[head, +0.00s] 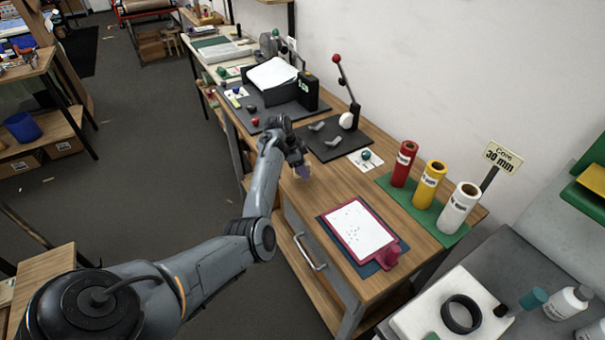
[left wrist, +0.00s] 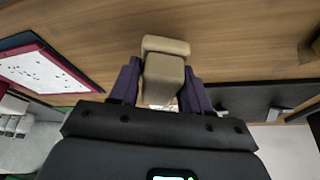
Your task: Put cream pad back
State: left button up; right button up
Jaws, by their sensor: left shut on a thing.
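My left gripper (head: 303,172) is over the wooden bench, left of the green-knobbed item. In the left wrist view its two purple fingers (left wrist: 161,95) are shut on the cream pad (left wrist: 165,72), a beige block with a wider cap at its far end. The pad cannot be made out clearly in the head view, behind my gripper. Bare wood lies beyond the pad in the wrist view; I cannot tell whether the pad touches it. My right gripper is not in view.
A magenta clipboard (head: 352,222) with a white sheet lies on a dark blue mat. Red (head: 403,163), yellow (head: 430,185) and white (head: 459,208) rolls stand on a green mat.

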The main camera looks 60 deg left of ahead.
pick_arm(q)
jog(key=shift+f, duration=1.3)
jog(key=shift+f, duration=0.15)
jog(key=o, duration=1)
